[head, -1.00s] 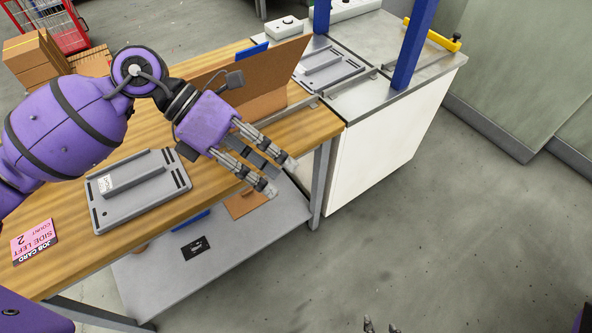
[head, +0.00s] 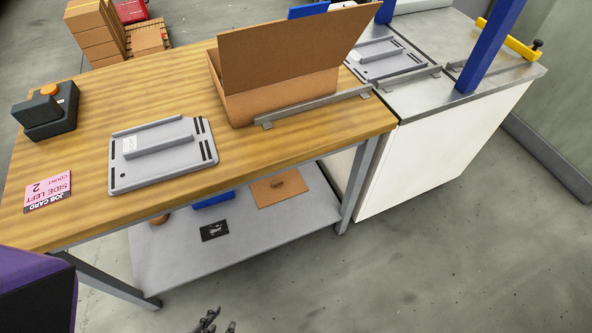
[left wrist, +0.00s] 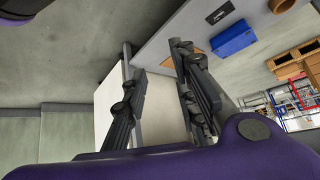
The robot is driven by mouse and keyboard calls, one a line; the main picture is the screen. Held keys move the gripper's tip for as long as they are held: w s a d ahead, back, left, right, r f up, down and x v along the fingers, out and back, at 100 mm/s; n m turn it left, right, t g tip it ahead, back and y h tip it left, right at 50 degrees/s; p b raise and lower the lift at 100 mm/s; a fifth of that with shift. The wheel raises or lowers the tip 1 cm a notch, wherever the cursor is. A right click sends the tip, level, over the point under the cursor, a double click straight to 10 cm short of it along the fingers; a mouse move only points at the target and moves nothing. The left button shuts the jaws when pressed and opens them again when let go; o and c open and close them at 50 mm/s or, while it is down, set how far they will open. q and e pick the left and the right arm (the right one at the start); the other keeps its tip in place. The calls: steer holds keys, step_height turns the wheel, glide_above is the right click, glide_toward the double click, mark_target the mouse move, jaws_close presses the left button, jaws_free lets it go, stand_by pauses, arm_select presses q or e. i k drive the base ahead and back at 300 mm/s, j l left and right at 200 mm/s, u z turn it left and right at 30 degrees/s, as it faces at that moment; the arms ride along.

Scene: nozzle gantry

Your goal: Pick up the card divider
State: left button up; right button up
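The card divider, which I take to be the flat brown card piece (head: 290,186) with a small darker raised or cut part, lies on the grey lower shelf (head: 240,250) under the bench. In the left wrist view only slivers of brown card (left wrist: 168,66) show behind the fingers. My left gripper (head: 218,325) shows just its fingertips at the bottom edge of the head view, in front of the bench and apart from the divider. In the left wrist view its fingers (left wrist: 158,78) are spread with nothing between them. My right gripper is out of view.
The shelf also holds a blue bin (head: 213,201), a black card (head: 214,231) and a brown round thing (head: 159,219). The wooden benchtop (head: 110,95) above carries an open carton (head: 280,95), a grey tray (head: 180,172) and a job card (head: 48,190). Bench legs flank the shelf; the floor in front is clear.

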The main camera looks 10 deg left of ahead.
mark_target(279, 187)
steer(key=i+l+u, duration=0.3)
steer(key=l+u, duration=0.3)
steer(key=i+l+u, duration=0.15)
steer(key=l+u, duration=0.5)
steer(key=i, duration=0.05)
